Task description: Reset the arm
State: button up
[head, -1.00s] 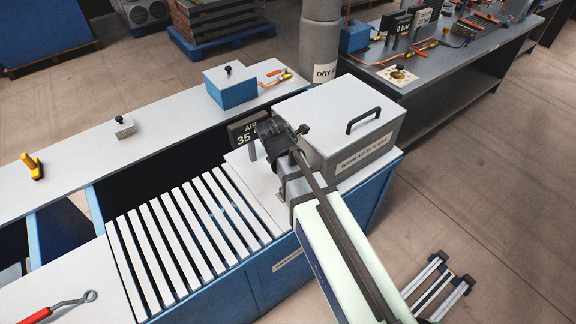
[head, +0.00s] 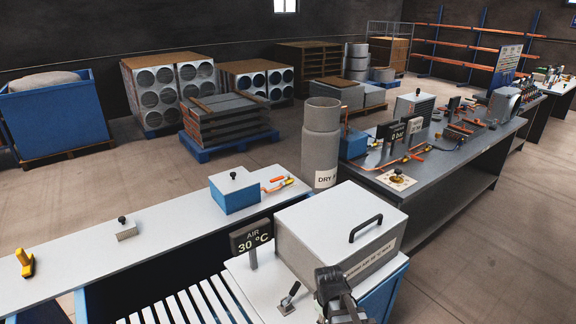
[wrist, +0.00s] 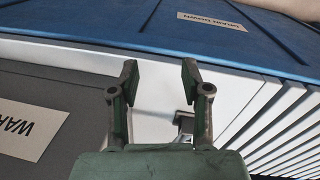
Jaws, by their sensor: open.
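My gripper (head: 330,285) is at the bottom of the head view, in front of the grey box (head: 330,232) with the black handle. In the wrist view my gripper (wrist: 160,78) has its two fingers spread apart with nothing between them. Below the fingers is the white bench top (wrist: 152,122), with the blue bench side (wrist: 130,30) beyond. A small metal lever (head: 289,298) stands on this top in the head view, left of my gripper. A metal part, partly hidden behind the right finger, shows in the wrist view (wrist: 184,122).
White slats (head: 180,308) lie left of the gripper. An air display (head: 252,240) reading 30 °C stands behind the lever. A blue box (head: 235,194) sits on the long white bench.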

jog(key=s+d+f+m+g+b, duration=0.2)
jog(key=s+f+m+g+b, duration=0.2)
jog(key=s+f, duration=1.2)
jog(key=s+d+f+m+g+y+b, duration=0.1)
jog(key=s+f+m+b, duration=0.4)
jog(key=s+f, duration=1.2)
jog(key=s+d+g+b, duration=0.1)
jog(key=g, duration=0.1)
jog(key=shift+d+f+g, duration=0.2)
jog(key=shift+f+g, duration=0.1)
jog(key=shift+g, duration=0.1)
